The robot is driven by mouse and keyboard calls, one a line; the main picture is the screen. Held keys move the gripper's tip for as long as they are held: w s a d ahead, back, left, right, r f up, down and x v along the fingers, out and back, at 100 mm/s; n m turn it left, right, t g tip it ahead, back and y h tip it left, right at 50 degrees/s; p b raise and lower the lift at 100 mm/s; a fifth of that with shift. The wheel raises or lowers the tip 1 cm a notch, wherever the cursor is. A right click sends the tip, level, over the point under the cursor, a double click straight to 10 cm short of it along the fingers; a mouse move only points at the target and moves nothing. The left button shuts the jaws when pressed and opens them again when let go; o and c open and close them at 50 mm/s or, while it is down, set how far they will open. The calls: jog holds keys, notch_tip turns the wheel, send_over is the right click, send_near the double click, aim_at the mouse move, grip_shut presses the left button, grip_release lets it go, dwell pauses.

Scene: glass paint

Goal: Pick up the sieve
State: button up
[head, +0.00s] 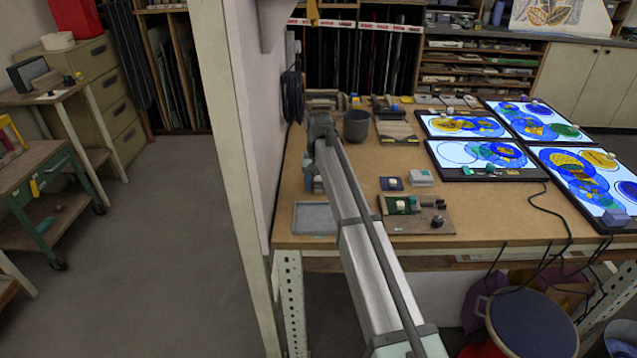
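I cannot make out a sieve for certain in the head view. A dark grey round pot-like vessel (357,126) stands upright on the brown workbench (365,175), just right of the far end of my arm; its inside is too small to tell. My arm reaches from the bottom of the picture to the left part of the bench. My gripper (312,180) seems to be at its far end, low over the bench, left of the vessel. Its fingers are mostly hidden behind my arm, so its opening and anything in it cannot be seen.
A grey tray (315,219) lies at the bench's front left. A board with small tools (415,215) lies right of my arm. Several lit panels with painted glass (485,158) fill the right side. A white post and wall (232,150) border the bench's left edge.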

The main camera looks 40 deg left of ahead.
grip_shut()
jog(key=shift+r, duration=0.1)
dwell(0.3)
jog(key=shift+r, duration=0.3)
notch_tip(320, 180, up, 8)
jog(key=shift+f, duration=0.15)
jog(key=s+d, duration=0.5)
jog(key=s, duration=0.3)
jog(key=s+d, duration=0.4)
jog(key=s, duration=0.3)
jog(key=shift+s+d+f, duration=0.35)
jog(key=shift+d+f, duration=0.05)
jog(key=shift+f, duration=0.05)
